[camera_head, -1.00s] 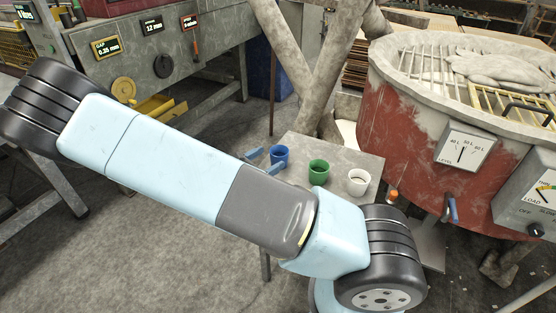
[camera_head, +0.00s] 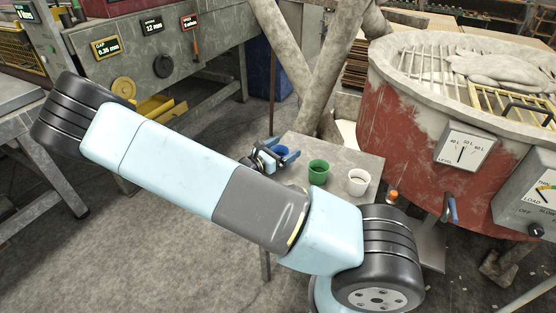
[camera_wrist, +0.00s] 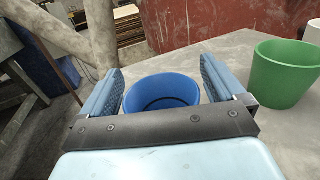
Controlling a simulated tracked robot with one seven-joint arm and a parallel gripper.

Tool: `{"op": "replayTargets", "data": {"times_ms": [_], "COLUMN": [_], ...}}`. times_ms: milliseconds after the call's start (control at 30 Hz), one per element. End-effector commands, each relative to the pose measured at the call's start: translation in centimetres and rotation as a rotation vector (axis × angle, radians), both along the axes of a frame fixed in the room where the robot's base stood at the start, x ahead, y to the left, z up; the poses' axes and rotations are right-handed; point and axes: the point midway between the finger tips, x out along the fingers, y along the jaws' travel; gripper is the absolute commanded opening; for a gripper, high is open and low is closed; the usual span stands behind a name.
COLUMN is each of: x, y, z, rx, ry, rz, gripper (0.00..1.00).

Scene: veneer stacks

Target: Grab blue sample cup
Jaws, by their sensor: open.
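The blue sample cup (camera_wrist: 161,94) stands between the two open fingers of my gripper (camera_wrist: 162,88) in the wrist view. Gaps show on both sides of the cup, so neither finger appears to press on it. The lower part of the cup is hidden behind the gripper's dark palm bar. In the head view my gripper (camera_head: 277,157) is at the left end of the small grey table (camera_head: 345,160), and the blue cup (camera_head: 282,150) is mostly hidden by the fingers.
A green cup (camera_head: 318,171) stands right of the blue cup, with a white cup (camera_head: 357,181) farther right. A red vat (camera_head: 405,130) rises behind the table. Grey-beige posts (camera_head: 300,60) stand behind the table.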

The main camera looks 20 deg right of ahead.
Motion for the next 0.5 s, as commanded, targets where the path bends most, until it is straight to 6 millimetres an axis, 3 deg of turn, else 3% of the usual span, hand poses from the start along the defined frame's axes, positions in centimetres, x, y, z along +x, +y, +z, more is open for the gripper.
{"op": "replayTargets", "data": {"times_ms": [67,500], "x": [-0.01,-0.02], "y": [0.02,0.04], "z": [0.0,0.0], "rx": [0.0,0.0], "ry": [0.0,0.0], "rz": [0.0,0.0], "gripper": [0.96,0.54]}}
